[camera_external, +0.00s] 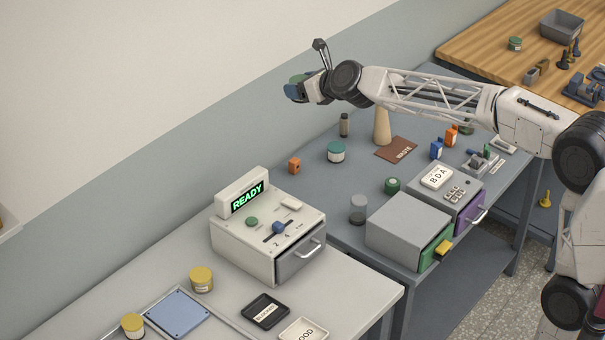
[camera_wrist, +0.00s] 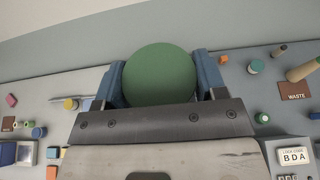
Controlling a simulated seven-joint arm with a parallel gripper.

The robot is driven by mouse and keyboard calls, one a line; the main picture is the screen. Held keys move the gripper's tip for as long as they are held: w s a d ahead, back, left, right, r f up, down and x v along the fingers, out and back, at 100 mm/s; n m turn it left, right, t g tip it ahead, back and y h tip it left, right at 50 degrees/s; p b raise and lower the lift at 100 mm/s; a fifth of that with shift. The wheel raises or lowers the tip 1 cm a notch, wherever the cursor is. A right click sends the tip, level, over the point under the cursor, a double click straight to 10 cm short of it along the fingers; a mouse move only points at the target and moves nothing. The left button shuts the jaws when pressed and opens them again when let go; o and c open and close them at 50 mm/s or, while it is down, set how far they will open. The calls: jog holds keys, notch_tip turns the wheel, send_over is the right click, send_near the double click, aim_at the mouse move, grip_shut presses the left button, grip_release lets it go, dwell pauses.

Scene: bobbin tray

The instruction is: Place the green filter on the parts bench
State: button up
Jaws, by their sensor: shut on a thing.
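My gripper (camera_external: 297,88) is shut on a round green thing, taken to be the green filter (camera_external: 298,79). It is held high above the blue-grey bench (camera_external: 345,215), near the wall. In the wrist view the filter's green round face (camera_wrist: 160,75) sits between the two blue fingers of my gripper (camera_wrist: 161,82). The rest of the filter is mostly hidden. No label shows which surface is the parts bench: there is the blue-grey bench, a pale bench (camera_external: 355,295) in front, and a wooden bench (camera_external: 480,50) at the back right.
Below stand an orange block (camera_external: 294,165), a green-lidded jar (camera_external: 336,152), a tan cone (camera_external: 382,127) and a brown WASTE mat (camera_external: 396,149). A READY machine (camera_external: 268,235) stands on the pale bench. A grey box (camera_external: 408,225) and BDA unit (camera_external: 448,190) fill the blue-grey bench's right front.

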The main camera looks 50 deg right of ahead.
jog(key=a+f, duration=0.9)
jog(key=f, duration=0.3)
jog(key=w+a+f+n+y, duration=0.1)
jog(key=a+f, duration=0.8)
jog(key=f, duration=0.3)
jog(key=w+a+f, duration=0.1)
jog(key=a+f, duration=0.9)
jog(key=f, duration=0.3)
jog(key=shift+w+n+y, duration=0.25)
jog(key=shift+n+y, duration=0.05)
jog(key=shift+y, duration=0.1)
jog(key=shift+d, duration=0.1)
send_over(228, 287)
jog(key=shift+f, duration=3.15)
jog(key=shift+f, duration=0.1)
jog(key=shift+f, duration=1.75)
jog(key=shift+f, duration=0.1)
